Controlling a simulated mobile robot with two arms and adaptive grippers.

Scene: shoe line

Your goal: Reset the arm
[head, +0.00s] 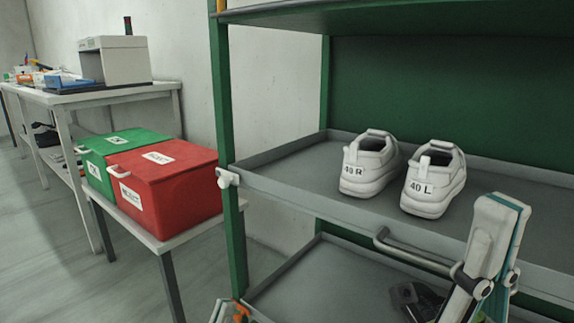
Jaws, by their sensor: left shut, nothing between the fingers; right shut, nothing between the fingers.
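My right gripper (507,204) rises from the lower right in the head view. Its white fingers with teal inner sides point up and are shut, with nothing between them. It appears in front of the shelf, to the right of the white shoes. My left gripper (231,307) shows only its fingertips, white with orange, at the bottom edge near the green shelf post. It is shut and empty; the rest of it is out of the frame.
White shoes marked 40 R (368,165) and 40 L (433,180) stand on the grey upper shelf (290,185). A dark object (412,298) lies on the lower shelf (315,270). Red (165,185) and green (120,143) boxes sit on a side table (175,238).

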